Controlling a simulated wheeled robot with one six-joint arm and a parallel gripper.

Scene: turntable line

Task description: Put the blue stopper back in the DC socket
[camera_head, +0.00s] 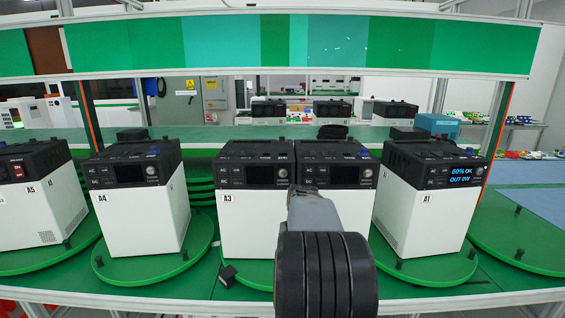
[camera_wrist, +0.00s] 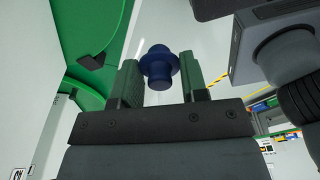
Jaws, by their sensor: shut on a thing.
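My gripper (camera_wrist: 159,64) is shut on the blue stopper (camera_wrist: 159,69) in the wrist view. The stopper is a round dark-blue piece with a wide collar and a narrower knob, held between the two green-grey fingers near their tips. In the head view my arm hides the gripper and stopper. Black-topped white power units stand in a row: A4 (camera_head: 155,215), A3 (camera_head: 245,222), a unit with its label hidden (camera_head: 350,203) behind my arm, and A1 (camera_head: 407,222). Their black fronts carry AC and DC markings. I cannot make out which DC socket is open.
The units stand on round green turntables (camera_head: 125,272). A1's lit screen (camera_head: 462,176) reads "60% OK, OUT 0W". A small black block (camera_head: 228,276) sits at the front of A3's turntable. A green-panelled beam (camera_head: 410,45) crosses above the row. Unit A5 (camera_head: 40,205) is at the left.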

